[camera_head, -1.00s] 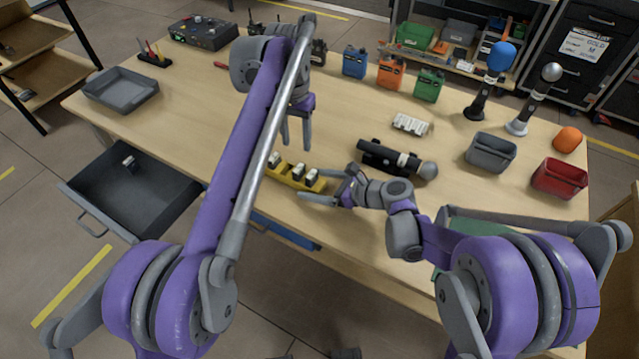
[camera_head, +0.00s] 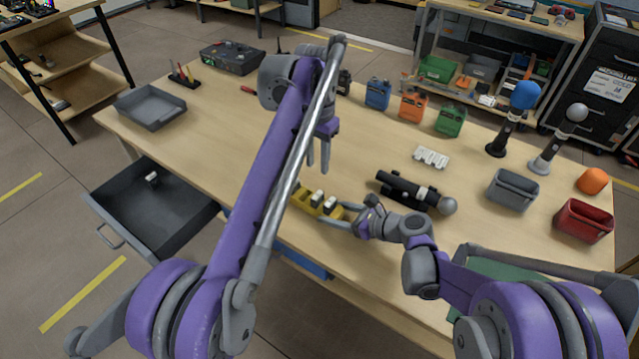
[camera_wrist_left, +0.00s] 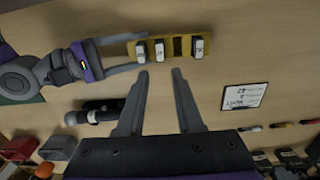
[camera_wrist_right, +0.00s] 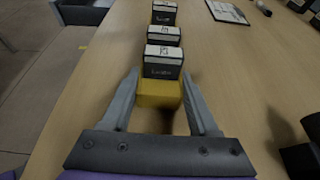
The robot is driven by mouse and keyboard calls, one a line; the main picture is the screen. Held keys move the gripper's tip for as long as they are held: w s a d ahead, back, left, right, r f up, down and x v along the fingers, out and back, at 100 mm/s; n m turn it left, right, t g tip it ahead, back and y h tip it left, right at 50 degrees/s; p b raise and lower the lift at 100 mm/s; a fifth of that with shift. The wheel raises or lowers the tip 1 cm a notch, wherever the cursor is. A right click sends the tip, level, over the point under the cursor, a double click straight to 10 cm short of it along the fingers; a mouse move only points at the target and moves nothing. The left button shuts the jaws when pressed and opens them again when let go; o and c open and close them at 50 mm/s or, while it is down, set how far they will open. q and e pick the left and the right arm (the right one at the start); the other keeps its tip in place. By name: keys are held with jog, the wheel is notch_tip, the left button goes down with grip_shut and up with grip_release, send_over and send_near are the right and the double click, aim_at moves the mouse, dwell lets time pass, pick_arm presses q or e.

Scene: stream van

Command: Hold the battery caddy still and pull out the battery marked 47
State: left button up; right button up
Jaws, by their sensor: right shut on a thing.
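The yellow battery caddy (camera_head: 332,212) lies on the bench near its front edge. Three dark batteries with white labels stand in it, and one slot is empty in the left wrist view (camera_wrist_left: 178,47). The labels are too small to read surely. My right gripper (camera_head: 346,214) is shut on the caddy's end; in the right wrist view its fingers (camera_wrist_right: 160,78) flank the yellow end block (camera_wrist_right: 158,95). My left gripper (camera_head: 318,165) is open and empty, pointing down above the bench just behind the caddy; its spread fingers (camera_wrist_left: 160,73) show in the left wrist view.
A black microphone-like device (camera_head: 412,190) lies right of the caddy, and a white strip (camera_head: 431,158) behind it. A labelled card (camera_wrist_left: 245,96) lies near. An open drawer (camera_head: 150,215) holds a small battery-like item. Grey (camera_head: 512,191) and red (camera_head: 584,222) bins stand right.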

aim_at(317, 195)
pick_arm(q)
notch_tip(317, 195, down, 11)
jog(key=shift+f, duration=0.1)
dwell(0.3)
grip_shut()
dwell(0.5)
